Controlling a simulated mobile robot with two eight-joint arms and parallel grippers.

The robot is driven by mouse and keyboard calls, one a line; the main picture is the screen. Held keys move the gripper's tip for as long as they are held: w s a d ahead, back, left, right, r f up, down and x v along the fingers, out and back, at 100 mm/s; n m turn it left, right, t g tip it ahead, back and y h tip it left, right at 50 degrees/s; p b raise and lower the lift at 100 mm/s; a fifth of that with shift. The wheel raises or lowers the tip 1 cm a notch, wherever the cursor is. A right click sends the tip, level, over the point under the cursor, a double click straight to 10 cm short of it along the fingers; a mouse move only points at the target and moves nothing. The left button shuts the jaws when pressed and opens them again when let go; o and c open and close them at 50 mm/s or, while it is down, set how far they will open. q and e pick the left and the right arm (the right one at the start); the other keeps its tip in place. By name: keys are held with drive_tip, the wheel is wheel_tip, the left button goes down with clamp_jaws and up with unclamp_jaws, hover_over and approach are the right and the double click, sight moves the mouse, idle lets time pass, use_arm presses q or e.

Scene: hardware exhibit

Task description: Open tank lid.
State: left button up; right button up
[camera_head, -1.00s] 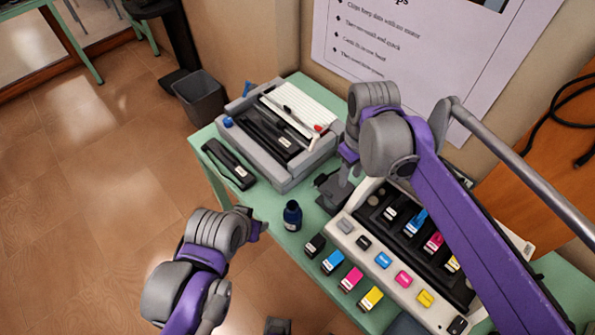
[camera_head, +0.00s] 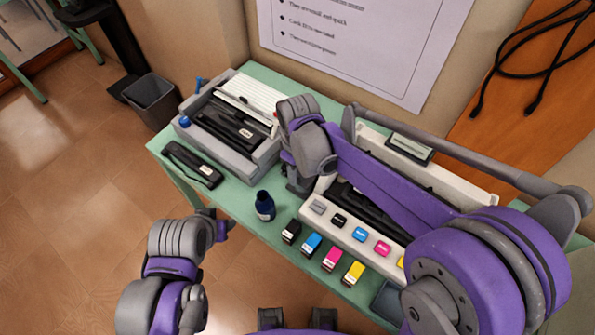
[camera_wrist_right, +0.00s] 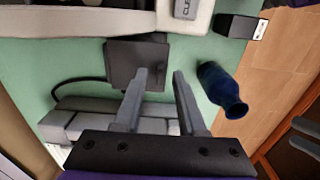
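The white machine (camera_head: 312,225) stands on the green table with a dark inner bay (camera_head: 350,205) and a row of coloured tabs, including a blue one (camera_head: 360,234). My right arm covers much of the bay, and I cannot tell which part is the tank lid. My right gripper (camera_wrist_right: 163,75) is open and empty; its fingers point over the table towards a dark square pad (camera_wrist_right: 138,60). In the head view it is at the machine's left end (camera_head: 298,182). My left gripper (camera_head: 222,230) is left of the table edge; its fingers are unclear.
A dark blue bottle (camera_head: 265,206) stands left of the machine and shows right of the fingers (camera_wrist_right: 220,90). Several small coloured blocks, one magenta (camera_head: 332,258), line the front. A grey device (camera_head: 240,150) sits behind left. A black stapler-like item (camera_head: 192,165) lies at the table's left.

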drive_tip(key=shift+f, duration=0.15)
clamp_jaws()
idle(1.4)
